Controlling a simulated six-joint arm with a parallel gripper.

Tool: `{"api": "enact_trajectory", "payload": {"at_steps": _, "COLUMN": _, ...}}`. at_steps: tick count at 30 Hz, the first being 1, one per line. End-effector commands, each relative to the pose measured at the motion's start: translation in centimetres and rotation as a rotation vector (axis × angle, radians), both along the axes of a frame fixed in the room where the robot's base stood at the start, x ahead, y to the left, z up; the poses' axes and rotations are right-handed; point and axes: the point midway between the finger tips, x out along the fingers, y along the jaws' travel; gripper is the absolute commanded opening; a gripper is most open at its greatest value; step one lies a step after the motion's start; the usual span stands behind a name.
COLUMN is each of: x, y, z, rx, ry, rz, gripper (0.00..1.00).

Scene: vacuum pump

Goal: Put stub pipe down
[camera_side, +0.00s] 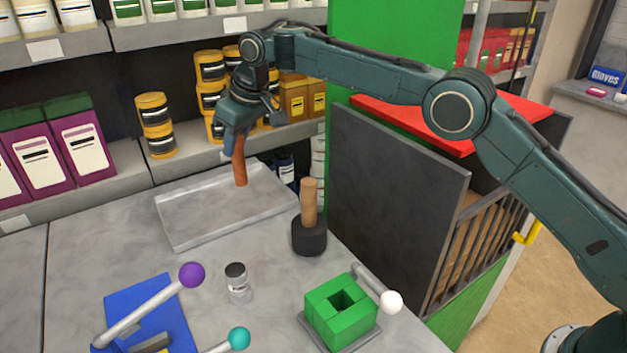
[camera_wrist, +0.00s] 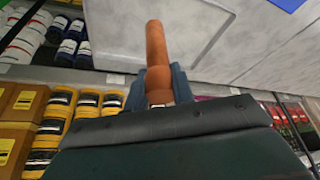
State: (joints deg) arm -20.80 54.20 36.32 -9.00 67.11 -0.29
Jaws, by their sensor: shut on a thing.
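The stub pipe (camera_side: 239,162) is an orange-brown tube, held near upright and slightly tilted. My gripper (camera_side: 235,140) is shut on its upper end. The pipe's lower end is over the grey tray (camera_side: 180,233), near the tray's back right part. I cannot tell whether the pipe touches the tray floor. In the wrist view the pipe (camera_wrist: 156,45) sticks out from between the two fingers of my gripper (camera_wrist: 158,85), with the pale tray surface (camera_wrist: 205,28) beside it.
A mallet (camera_side: 309,230) with a black head stands right of the tray. In front are a small jar (camera_side: 237,283), a green block (camera_side: 341,312), a blue plate (camera_side: 178,312) and ball-ended levers. Shelves with tins (camera_side: 155,112) stand behind. A dark panel (camera_side: 395,200) rises at right.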

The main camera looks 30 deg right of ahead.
Motion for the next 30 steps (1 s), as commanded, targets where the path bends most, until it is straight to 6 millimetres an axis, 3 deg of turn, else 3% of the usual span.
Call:
{"api": "enact_trajectory", "payload": {"at_steps": 6, "x": 0.0, "y": 0.0, "z": -0.3, "rx": 0.001, "ry": 0.0, "rz": -0.002, "gripper": 0.0}}
{"api": "enact_trajectory", "payload": {"at_steps": 18, "x": 0.0, "y": 0.0, "z": -3.7, "rx": 0.0, "ry": 0.0, "rz": -0.001, "gripper": 0.0}}
{"api": "enact_trajectory", "payload": {"at_steps": 26, "x": 0.0, "y": 0.0, "z": -4.2, "rx": 0.001, "ry": -0.001, "rz": -0.001, "gripper": 0.0}}
{"api": "enact_trajectory", "payload": {"at_steps": 30, "x": 0.0, "y": 0.0, "z": -5.4, "rx": 0.0, "ry": 0.001, "rz": -0.002, "gripper": 0.0}}
